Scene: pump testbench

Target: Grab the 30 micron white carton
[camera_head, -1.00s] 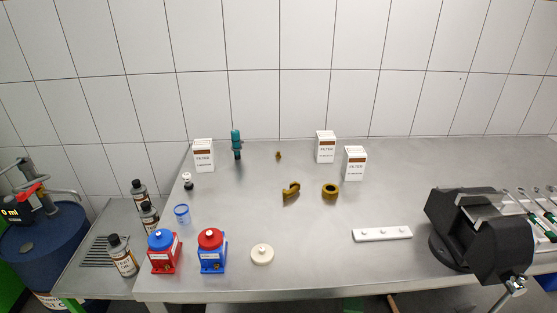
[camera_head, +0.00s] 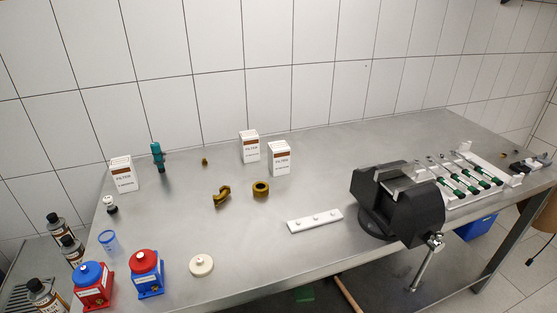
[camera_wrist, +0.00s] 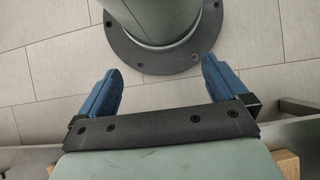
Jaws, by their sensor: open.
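Several white filter cartons with a brown band stand upright at the back of the steel table. One carton (camera_head: 123,174) is at the left. A second carton (camera_head: 250,146) and a third carton (camera_head: 279,158) stand close together near the middle. The micron print on them is too small to read, so I cannot tell which is the 30 micron one. My gripper (camera_wrist: 158,90) shows only in the wrist view. Its two blue fingers are wide apart with nothing between them, above a tiled floor.
A teal fitting (camera_head: 157,156) stands right of the left carton. Brass parts (camera_head: 222,196) and a brass ring (camera_head: 261,188) lie in front of the middle cartons. A black vise (camera_head: 400,205) stands at the right. The table between the left and middle cartons is mostly clear.

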